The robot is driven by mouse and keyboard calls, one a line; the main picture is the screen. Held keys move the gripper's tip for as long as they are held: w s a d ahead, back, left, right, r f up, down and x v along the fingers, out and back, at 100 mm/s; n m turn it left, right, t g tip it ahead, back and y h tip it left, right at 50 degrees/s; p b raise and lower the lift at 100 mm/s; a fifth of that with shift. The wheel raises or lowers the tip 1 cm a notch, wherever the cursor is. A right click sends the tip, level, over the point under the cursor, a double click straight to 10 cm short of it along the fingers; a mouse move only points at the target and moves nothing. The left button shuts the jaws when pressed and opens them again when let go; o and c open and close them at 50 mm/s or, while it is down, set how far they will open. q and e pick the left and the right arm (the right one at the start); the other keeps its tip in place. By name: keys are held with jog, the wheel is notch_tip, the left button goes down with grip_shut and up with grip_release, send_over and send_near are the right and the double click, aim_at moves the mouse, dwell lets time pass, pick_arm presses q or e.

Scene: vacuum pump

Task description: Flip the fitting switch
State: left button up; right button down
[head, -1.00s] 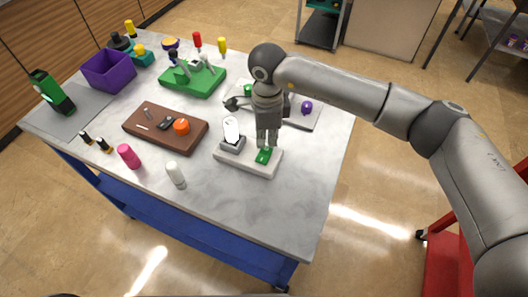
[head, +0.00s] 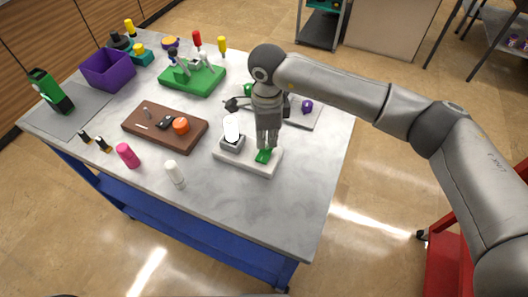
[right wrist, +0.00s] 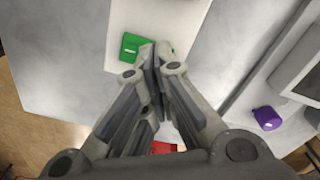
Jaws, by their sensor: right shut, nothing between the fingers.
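A green switch (head: 263,156) sits on the right end of a pale base plate (head: 247,158) near the table's front right. My right gripper (head: 267,146) points down with its fingers shut and empty, right at the switch. In the right wrist view the shut fingertips (right wrist: 154,48) overlap the right part of the green switch (right wrist: 131,46). I cannot tell whether they press on it. A grey block with a white, rounded top (head: 232,138) stands at the left end of the same plate. My left gripper is not in view.
A brown board (head: 150,135) with an orange knob lies to the left. A white bottle (head: 174,173) and a pink bottle (head: 127,155) stand near the front edge. A grey plate with a purple knob (head: 307,106) lies behind my gripper. A purple bin (head: 108,70) is far left.

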aim_at(267, 148)
jog(key=shift+f+b, duration=0.9)
jog(key=shift+f, duration=0.05)
jog(key=shift+r, duration=0.15)
dwell(0.3)
jog(key=shift+r+p, duration=0.35)
jog(key=shift+r, duration=0.2)
jog(key=shift+r+p, duration=0.85)
jog(key=shift+r, duration=2)
jog(key=shift+f, duration=0.1)
